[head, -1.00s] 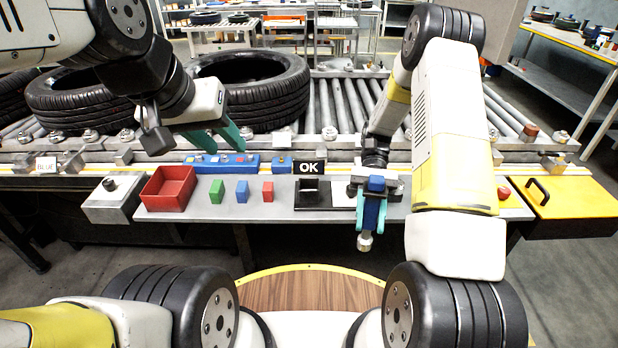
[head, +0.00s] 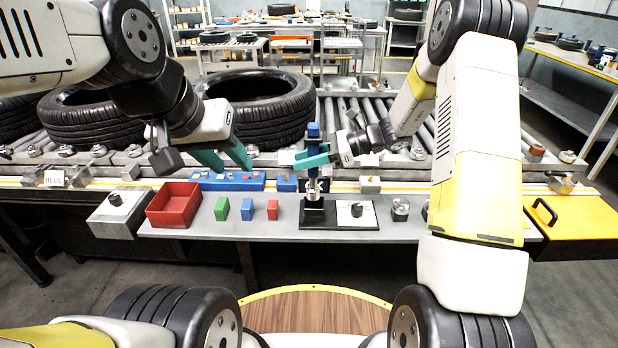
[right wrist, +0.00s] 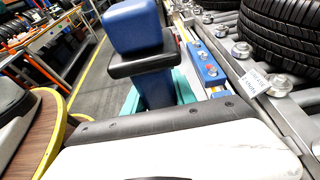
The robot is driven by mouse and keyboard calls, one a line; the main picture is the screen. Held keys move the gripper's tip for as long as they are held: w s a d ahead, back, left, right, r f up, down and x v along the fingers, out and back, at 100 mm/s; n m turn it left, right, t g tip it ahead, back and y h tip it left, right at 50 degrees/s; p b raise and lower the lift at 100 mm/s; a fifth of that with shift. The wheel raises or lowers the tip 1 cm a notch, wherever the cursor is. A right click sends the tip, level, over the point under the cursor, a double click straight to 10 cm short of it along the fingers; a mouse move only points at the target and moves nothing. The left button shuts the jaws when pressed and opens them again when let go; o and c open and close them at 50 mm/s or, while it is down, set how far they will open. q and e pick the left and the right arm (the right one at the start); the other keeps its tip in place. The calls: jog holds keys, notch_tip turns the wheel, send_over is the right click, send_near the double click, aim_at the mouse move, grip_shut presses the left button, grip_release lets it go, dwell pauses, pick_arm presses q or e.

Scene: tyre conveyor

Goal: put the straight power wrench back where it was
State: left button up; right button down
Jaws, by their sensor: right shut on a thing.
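The straight power wrench (head: 313,131) is blue with a silver lower end and stands upright in the head view. My right gripper (head: 312,158) is shut around its blue body from the right. The wrench's lower end is over the black holder (head: 313,218) at the left of a black-and-white plate on the bench. I cannot tell whether it is seated or just above. In the right wrist view the wrench's blue top and black collar (right wrist: 142,62) rise between the teal fingers. My left gripper (head: 226,157) is open and empty over the back of the bench.
A red bin (head: 174,205) and green, blue and red blocks (head: 246,208) stand left of the holder. A blue strip with buttons (head: 228,181) lies behind them. Tyres (head: 256,105) lie on the roller conveyor. A yellow box (head: 573,212) is at the right.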

jog(key=shift+f, duration=3.2)
jog(key=c, duration=1)
grip_release()
jog(key=shift+f, duration=0.2)
jog(key=shift+r, duration=0.1)
